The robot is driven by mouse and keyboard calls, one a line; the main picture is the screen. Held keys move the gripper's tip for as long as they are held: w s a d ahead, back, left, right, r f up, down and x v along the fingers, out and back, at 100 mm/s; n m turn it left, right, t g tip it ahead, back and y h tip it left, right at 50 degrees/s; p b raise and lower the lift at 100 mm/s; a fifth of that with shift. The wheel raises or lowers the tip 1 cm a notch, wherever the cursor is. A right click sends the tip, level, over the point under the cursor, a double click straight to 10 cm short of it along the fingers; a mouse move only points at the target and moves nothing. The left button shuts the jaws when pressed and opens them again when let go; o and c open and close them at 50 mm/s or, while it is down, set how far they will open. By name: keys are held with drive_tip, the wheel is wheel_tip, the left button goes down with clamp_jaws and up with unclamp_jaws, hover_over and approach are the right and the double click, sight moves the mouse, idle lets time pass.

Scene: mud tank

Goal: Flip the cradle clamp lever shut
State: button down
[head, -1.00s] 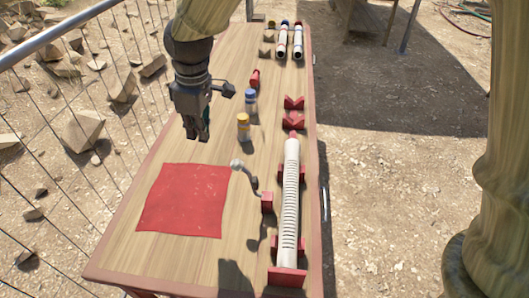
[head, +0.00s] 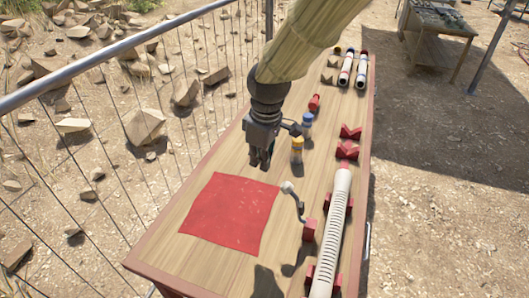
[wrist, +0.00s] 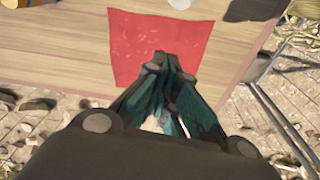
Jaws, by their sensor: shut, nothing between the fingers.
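The clamp lever (head: 295,197) is a thin curved grey arm with a pale round knob. It stands up at a tilt beside the cradle, with its knob toward the red cloth. The cradle (head: 309,229) has red blocks along a long white slotted tube (head: 332,232), which lies in it. My gripper (head: 260,165) is shut and empty, above the table to the upper left of the lever and apart from it. In the wrist view my gripper (wrist: 165,62) points over the red cloth. A pale round shape at that view's top edge may be the knob.
A red cloth (head: 232,215) lies flat at the table's near left. A yellow-and-white bottle (head: 297,150), a blue-capped bottle (head: 307,124) and a red piece (head: 314,102) stand right of my gripper. A wire fence runs along the left.

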drive_tip(key=d+f, duration=0.1)
drive_tip(key=d+f+p, duration=0.1)
drive_tip(key=f, duration=0.1)
drive_tip(key=s+d+f+p, duration=0.1)
drive_tip(key=f, duration=0.1)
drive_tip(key=shift+s, duration=0.1)
idle(0.3)
drive_tip(key=shift+d+r, duration=0.1)
drive_tip(key=shift+r, duration=0.05)
